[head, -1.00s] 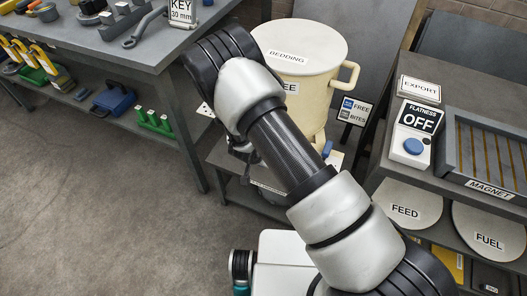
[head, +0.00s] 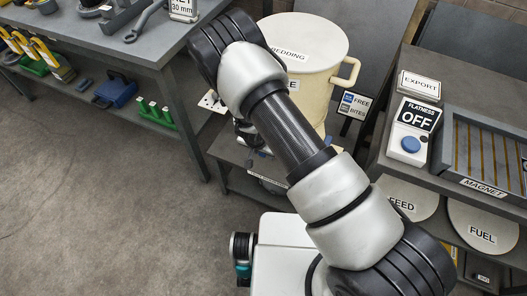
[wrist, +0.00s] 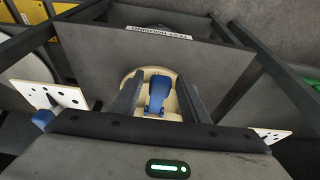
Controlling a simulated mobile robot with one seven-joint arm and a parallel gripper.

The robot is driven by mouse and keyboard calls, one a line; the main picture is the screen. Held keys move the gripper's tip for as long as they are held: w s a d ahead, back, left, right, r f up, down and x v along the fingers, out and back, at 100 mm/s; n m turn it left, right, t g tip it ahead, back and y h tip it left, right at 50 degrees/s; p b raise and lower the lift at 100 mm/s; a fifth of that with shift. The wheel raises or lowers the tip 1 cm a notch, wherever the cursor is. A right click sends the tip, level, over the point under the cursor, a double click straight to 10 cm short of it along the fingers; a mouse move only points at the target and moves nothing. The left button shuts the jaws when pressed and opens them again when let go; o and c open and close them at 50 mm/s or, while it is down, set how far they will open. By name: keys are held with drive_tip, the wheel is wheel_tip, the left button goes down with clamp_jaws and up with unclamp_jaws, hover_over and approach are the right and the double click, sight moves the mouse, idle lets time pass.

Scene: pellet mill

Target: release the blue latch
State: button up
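The blue latch (wrist: 157,95) shows in the wrist view, on a round cream part set in a dark grey panel (wrist: 90,60). My gripper (wrist: 158,100) is open, with one dark finger on each side of the latch. Gaps show between the latch and both fingers, and nothing looks gripped. The near end of the latch is partly hidden by my gripper body. In the head view my arm covers the latch, and the gripper is mostly hidden behind the arm.
White plates with holes stand left (wrist: 48,95) and right (wrist: 268,135) of my gripper, with a blue knob (wrist: 43,118) by the left one. In the head view, a cream bin (head: 318,60) stands behind my arm. A workbench (head: 110,45) is left; floor (head: 100,190) is clear.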

drive_tip(key=p+v, duration=0.3)
drive_tip(key=v, duration=1.4)
drive_tip(key=shift+r, duration=0.2)
drive_tip(key=shift+a+r, duration=0.1)
drive_tip(key=s+d+r+n+y, duration=0.1)
drive_tip(key=s+d+r+y, duration=0.1)
drive_tip(key=r, duration=1)
drive_tip(key=s+d+r+n+y, duration=0.1)
drive_tip(key=d+r+y, duration=0.15)
drive_tip(key=r, duration=0.95)
drive_tip(key=s+d+r+n+t+h, duration=0.2)
drive_tip(key=s+d+r+h, duration=0.1)
drive_tip(key=s+d+r, duration=1)
drive_tip(key=d, duration=0.3)
drive_tip(key=shift+r, duration=0.35)
drive_tip(key=shift+s, duration=0.1)
